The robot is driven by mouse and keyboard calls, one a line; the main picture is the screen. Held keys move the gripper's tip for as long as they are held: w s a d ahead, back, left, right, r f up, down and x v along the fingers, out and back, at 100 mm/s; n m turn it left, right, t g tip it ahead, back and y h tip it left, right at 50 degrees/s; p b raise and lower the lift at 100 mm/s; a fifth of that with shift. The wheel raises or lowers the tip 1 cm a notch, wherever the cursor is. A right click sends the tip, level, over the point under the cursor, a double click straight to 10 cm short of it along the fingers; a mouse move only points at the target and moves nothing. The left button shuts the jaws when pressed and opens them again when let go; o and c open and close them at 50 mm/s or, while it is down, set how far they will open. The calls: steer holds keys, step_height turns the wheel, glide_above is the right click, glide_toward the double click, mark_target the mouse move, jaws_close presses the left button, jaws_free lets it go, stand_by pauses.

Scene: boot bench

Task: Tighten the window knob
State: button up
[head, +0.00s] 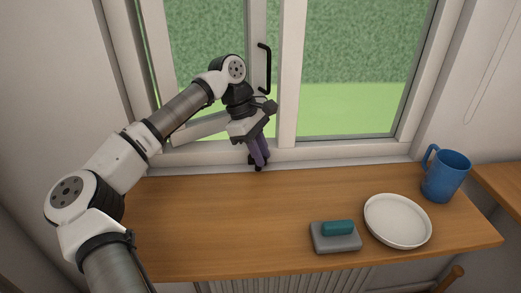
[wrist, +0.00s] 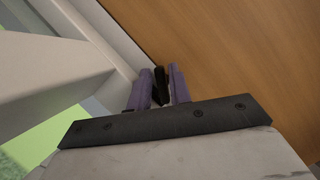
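My gripper (head: 259,160) points down at the window sill, at the back edge of the wooden bench, with two purple fingers. A small black piece, which looks like the window knob (head: 258,169), shows at the fingertips. In the wrist view the same black knob (wrist: 160,84) stands between the fingers of my gripper (wrist: 161,84) and fills the narrow gap, so the fingers look shut on it. Its lower part is hidden by the fingers. The window frame (head: 288,100) rises behind, with a black handle (head: 265,68) on it.
A white plate (head: 397,221), a grey block with a teal top (head: 338,229) and a blue mug (head: 446,176) stand on the right of the wooden bench (head: 220,225). A pale window bar (head: 205,128) slants behind my arm. The bench's left and middle are clear.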

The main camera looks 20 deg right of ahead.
steer(key=shift+c, duration=0.3)
jaws_close()
steer(key=shift+m, duration=0.4)
steer(key=m+y, duration=0.1)
steer(key=m, duration=0.2)
steer(key=shift+m+g, duration=0.3)
steer(key=shift+g, duration=0.1)
steer(key=shift+s+a+m+y, duration=0.1)
steer(key=shift+a+m+y, duration=0.1)
steer(key=shift+m+y, duration=0.95)
steer(key=shift+m+h, duration=0.25)
steer(key=shift+m, duration=0.2)
steer(key=shift+o, duration=0.3)
jaws_free()
